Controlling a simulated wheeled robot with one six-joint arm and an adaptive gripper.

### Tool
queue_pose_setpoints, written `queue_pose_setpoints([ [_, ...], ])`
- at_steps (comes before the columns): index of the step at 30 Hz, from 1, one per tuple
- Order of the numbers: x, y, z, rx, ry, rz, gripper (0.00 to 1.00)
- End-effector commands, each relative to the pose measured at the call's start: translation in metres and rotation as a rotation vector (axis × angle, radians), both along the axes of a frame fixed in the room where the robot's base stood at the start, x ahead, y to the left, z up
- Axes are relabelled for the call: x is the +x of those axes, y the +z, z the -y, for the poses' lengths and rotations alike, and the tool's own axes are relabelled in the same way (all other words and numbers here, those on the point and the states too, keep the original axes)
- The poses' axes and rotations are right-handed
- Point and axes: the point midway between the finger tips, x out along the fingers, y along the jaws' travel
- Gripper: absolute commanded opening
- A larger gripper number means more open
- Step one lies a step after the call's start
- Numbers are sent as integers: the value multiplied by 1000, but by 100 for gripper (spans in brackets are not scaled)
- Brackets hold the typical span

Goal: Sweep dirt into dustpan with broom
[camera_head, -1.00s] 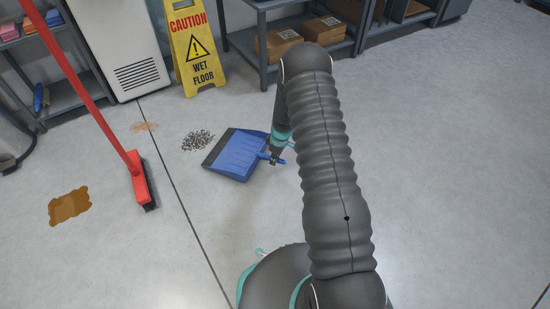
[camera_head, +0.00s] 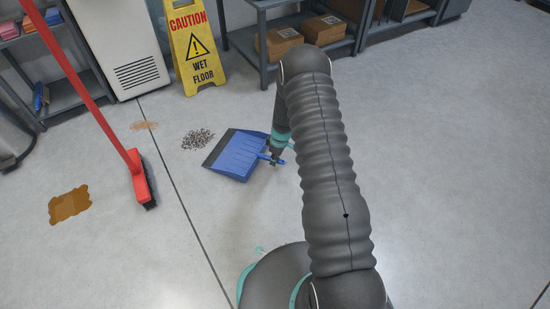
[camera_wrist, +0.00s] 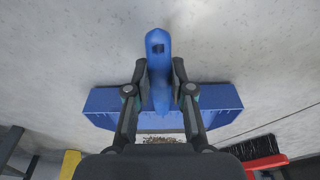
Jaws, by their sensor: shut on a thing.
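A blue dustpan (camera_head: 238,155) with a dark front lip lies on the floor in the head view. Its lip faces left, beside a pile of dark dirt (camera_head: 197,139). My gripper (camera_head: 277,158) is at the dustpan's right end. In the wrist view my gripper (camera_wrist: 160,84) is shut on the blue handle, with a finger on each side. The dustpan (camera_wrist: 218,98) spreads out behind the fingers, and some dirt (camera_wrist: 161,140) shows past it. A red broom (camera_head: 138,178) with dark bristles stands tilted at the left; its red head (camera_wrist: 265,161) shows in the wrist view.
A brown stain (camera_head: 70,206) lies left of the broom, and a fainter one (camera_head: 144,126) near the dirt. A yellow wet floor sign (camera_head: 196,50), a white cabinet (camera_head: 120,45) and a shelf with boxes (camera_head: 270,72) stand behind. The floor on the right is clear.

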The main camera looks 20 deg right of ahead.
Motion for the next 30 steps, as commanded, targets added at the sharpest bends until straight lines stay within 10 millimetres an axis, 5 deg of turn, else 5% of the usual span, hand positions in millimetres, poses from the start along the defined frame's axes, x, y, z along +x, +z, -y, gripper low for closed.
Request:
queue_pose_setpoints([
  [9,0,-6,0,-1,0,1,0],
  [10,0,-5,0,-1,0,1,27],
  [13,0,-5,0,-1,0,1,52],
  [23,0,-4,0,1,0,-1,52],
  [30,-2,23,3,0,-1,3,52],
])
